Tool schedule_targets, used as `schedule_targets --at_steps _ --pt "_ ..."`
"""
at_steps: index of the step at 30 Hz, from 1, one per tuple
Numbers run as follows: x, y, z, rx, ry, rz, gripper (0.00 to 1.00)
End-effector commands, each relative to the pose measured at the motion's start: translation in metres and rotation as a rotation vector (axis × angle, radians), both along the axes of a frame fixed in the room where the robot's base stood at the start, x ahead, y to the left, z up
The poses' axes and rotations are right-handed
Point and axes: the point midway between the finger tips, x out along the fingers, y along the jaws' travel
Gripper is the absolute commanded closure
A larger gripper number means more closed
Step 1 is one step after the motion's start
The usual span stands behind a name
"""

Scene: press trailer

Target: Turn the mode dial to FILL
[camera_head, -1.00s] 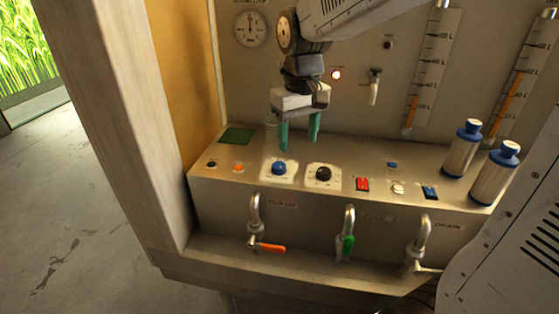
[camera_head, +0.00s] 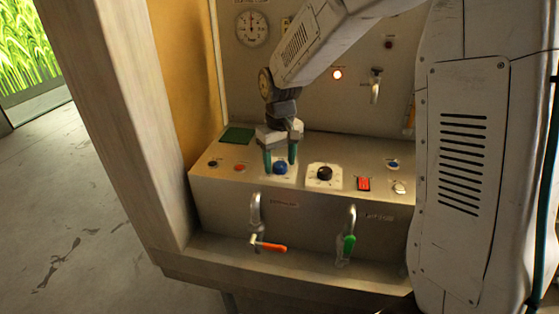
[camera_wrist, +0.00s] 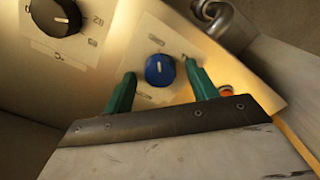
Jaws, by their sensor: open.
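The blue dial (camera_head: 280,168) sits on a white label plate on the sloped panel. It also shows in the wrist view (camera_wrist: 160,70), with a pale pointer line across its top. The plate's lettering is too blurred to read, so I cannot tell which mode it points at. My gripper (camera_head: 280,161) is open just above the blue dial, with its green fingers on either side of it. In the wrist view my gripper (camera_wrist: 160,82) has a finger left and right of the dial, with gaps on both sides.
A black dial (camera_head: 325,174) with a numbered plate is just right of the blue one. An orange button (camera_head: 239,168), a red switch (camera_head: 364,184) and a dark green square (camera_head: 236,135) share the panel. Taps with an orange handle (camera_head: 270,246) and a green handle (camera_head: 349,244) are below.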

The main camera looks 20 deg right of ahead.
Motion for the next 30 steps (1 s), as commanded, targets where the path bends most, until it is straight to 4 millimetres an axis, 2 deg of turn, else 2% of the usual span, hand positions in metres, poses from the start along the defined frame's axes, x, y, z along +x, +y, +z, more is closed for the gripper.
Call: schedule_targets --at_steps 8,9,13,14,23,30 --pt "-0.0002 -0.0001 -0.0027 0.000 0.000 0.000 0.42" --pt "-0.0001 -0.0001 -0.0026 0.000 0.000 0.000 0.48" --pt "-0.0001 -0.0001 -0.0025 0.000 -0.001 0.000 0.84" --pt "-0.0001 -0.0001 -0.0025 0.000 -0.001 0.000 0.87" --pt "0.0000 -0.0001 -0.0022 0.000 -0.001 -0.024 0.87" --pt "0.0001 -0.0001 -0.0021 0.000 -0.001 -0.139 0.87"
